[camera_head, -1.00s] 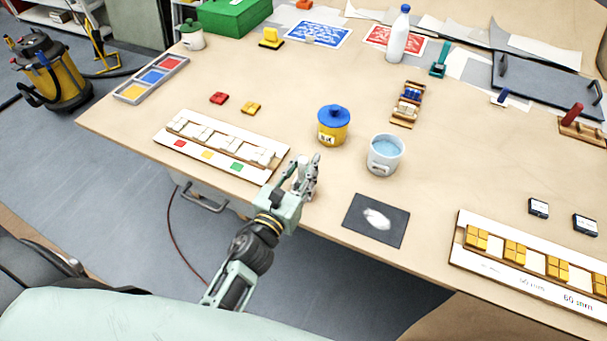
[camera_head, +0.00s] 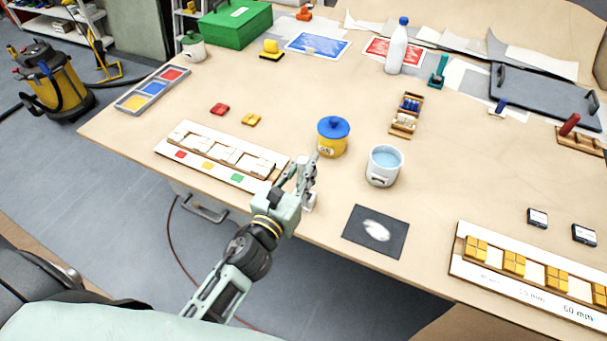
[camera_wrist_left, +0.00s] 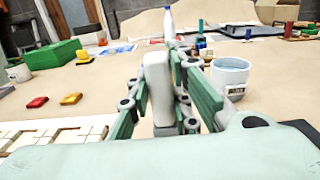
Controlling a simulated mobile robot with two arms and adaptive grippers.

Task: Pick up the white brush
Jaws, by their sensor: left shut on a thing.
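My left gripper (camera_head: 307,180) is at the table's front edge, just right of the white mosaic panel. It is shut on a white, block-like piece, which I take to be the white brush (camera_wrist_left: 158,85). In the left wrist view the piece stands upright between the green fingers of the gripper (camera_wrist_left: 165,95). In the head view only a small white part of it (camera_head: 310,202) shows below the fingers. The rest is hidden by the gripper. My right gripper is not in view.
A yellow pot with a blue lid (camera_head: 333,136) and a white cup of water (camera_head: 383,166) stand just beyond the gripper. A dark mat with a white patch (camera_head: 360,238) lies to the right. The mosaic panel (camera_head: 190,160) is to the left.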

